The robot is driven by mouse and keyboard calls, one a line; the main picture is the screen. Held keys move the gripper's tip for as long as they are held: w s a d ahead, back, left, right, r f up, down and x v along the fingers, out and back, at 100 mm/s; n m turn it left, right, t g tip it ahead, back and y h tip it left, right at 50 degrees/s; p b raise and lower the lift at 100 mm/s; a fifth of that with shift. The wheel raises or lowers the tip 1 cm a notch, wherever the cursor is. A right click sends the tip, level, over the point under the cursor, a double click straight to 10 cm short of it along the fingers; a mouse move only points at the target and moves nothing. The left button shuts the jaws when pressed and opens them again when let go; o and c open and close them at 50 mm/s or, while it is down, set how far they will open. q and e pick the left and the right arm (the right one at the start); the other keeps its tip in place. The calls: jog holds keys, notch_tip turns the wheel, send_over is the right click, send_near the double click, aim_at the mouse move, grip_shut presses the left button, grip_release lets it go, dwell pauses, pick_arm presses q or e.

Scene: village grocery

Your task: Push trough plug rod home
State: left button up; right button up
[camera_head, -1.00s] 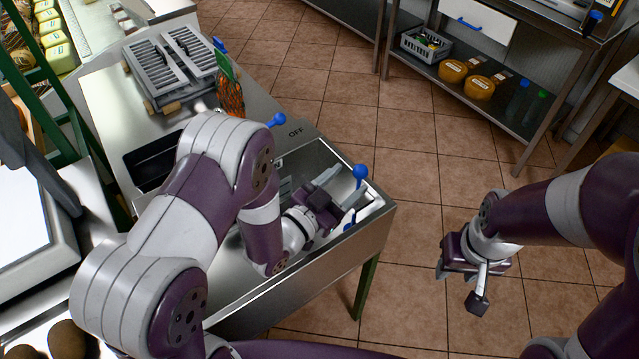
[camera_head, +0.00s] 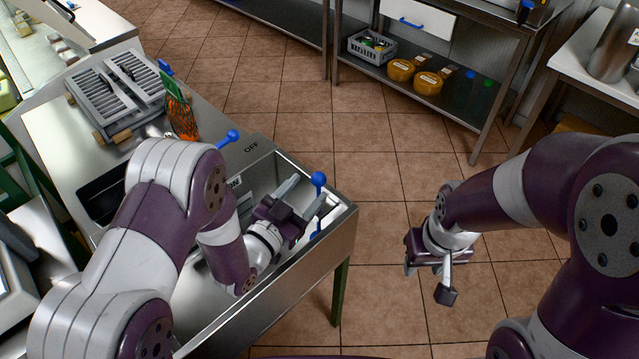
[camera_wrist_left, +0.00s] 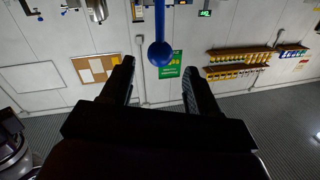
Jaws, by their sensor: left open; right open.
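The plug rod shows as a blue ball knob (camera_head: 318,180) at the right end of the steel trough (camera_head: 290,283), with its stem partly hidden by my gripper. My left gripper (camera_head: 304,193) is open over that end of the trough, its fingers pointing toward the knob. In the left wrist view the blue knob (camera_wrist_left: 160,53) hangs on a thin blue stem, centred between the two spread fingers and around their tip level; I see no contact. My right gripper (camera_head: 428,281) is open and empty above the floor, right of the trough.
A second blue knob (camera_head: 233,135) stands by the OFF label on the counter (camera_head: 215,112). A grey slatted rack (camera_head: 112,92) and an orange net bag (camera_head: 182,118) sit behind. The tiled floor right of the trough is clear up to the shelving (camera_head: 440,110).

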pick_arm(q)
notch_tip(320, 180, up, 9)
notch_tip(320, 180, down, 10)
jog(key=shift+r+b, duration=0.2)
jog(key=shift+b, duration=0.65)
jog(key=x, duration=0.7)
jog(key=shift+w+d, duration=0.15)
jog(key=shift+w, duration=0.1)
